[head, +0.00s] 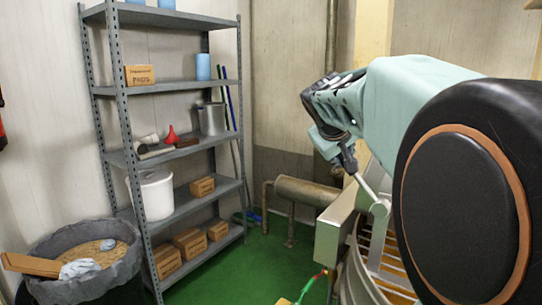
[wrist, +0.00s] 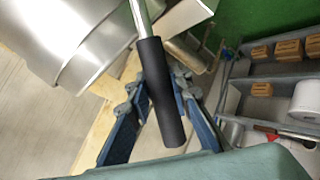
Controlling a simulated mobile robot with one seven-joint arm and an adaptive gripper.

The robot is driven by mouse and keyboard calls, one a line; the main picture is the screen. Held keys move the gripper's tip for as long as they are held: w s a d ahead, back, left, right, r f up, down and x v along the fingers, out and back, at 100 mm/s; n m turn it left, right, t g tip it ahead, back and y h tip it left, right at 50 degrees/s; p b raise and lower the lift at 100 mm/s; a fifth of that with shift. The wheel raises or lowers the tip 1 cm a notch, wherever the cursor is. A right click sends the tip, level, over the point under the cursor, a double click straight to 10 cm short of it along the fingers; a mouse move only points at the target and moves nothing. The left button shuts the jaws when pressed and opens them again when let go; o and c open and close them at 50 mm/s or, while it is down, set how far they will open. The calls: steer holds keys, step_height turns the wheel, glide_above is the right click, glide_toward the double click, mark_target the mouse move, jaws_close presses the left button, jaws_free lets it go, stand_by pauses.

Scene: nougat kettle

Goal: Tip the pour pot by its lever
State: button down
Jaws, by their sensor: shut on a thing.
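The lever is a thin silver rod (head: 369,192) with a black cylindrical grip (wrist: 163,95), seen best in the wrist view. My gripper (head: 343,153) is above the kettle's metal housing, its jaws shut on the black grip, with a blue-padded finger on each side of it in the wrist view. The lever runs down from my gripper to a pale round joint by the housing in the head view. A shiny rounded metal body (wrist: 95,40), apparently the pot, is at upper left in the wrist view. My arm hides much of it in the head view.
A grey metal shelf rack (head: 127,160) with boxes and a white bucket (head: 152,195) stands at left. A dark bin (head: 75,285) is at lower left. A horizontal metal tank (head: 305,192) stands behind the kettle. Green floor (head: 240,275) is open between.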

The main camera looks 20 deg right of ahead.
steer(key=c, duration=1.9)
jaws_free()
steer(key=shift+d+r, duration=0.1)
steer(key=shift+r, duration=0.15)
steer(key=shift+o, duration=0.8)
steer(key=shift+f, duration=0.1)
steer(key=shift+o, duration=1)
steer(key=r, duration=0.9)
steer(key=shift+w+r, duration=0.3)
steer(key=shift+w, duration=0.05)
steer(key=shift+s+d+r, duration=0.45)
steer(key=shift+s+r, duration=0.15)
steer(key=shift+s, duration=0.15)
steer(key=shift+c, duration=1)
steer(key=shift+w+a+f, duration=0.1)
steer(key=shift+w+f, duration=0.1)
steer(key=shift+w, duration=0.1)
steer(key=shift+w+a+f, duration=0.1)
steer(key=shift+w+a, duration=0.05)
steer(key=shift+a, duration=0.1)
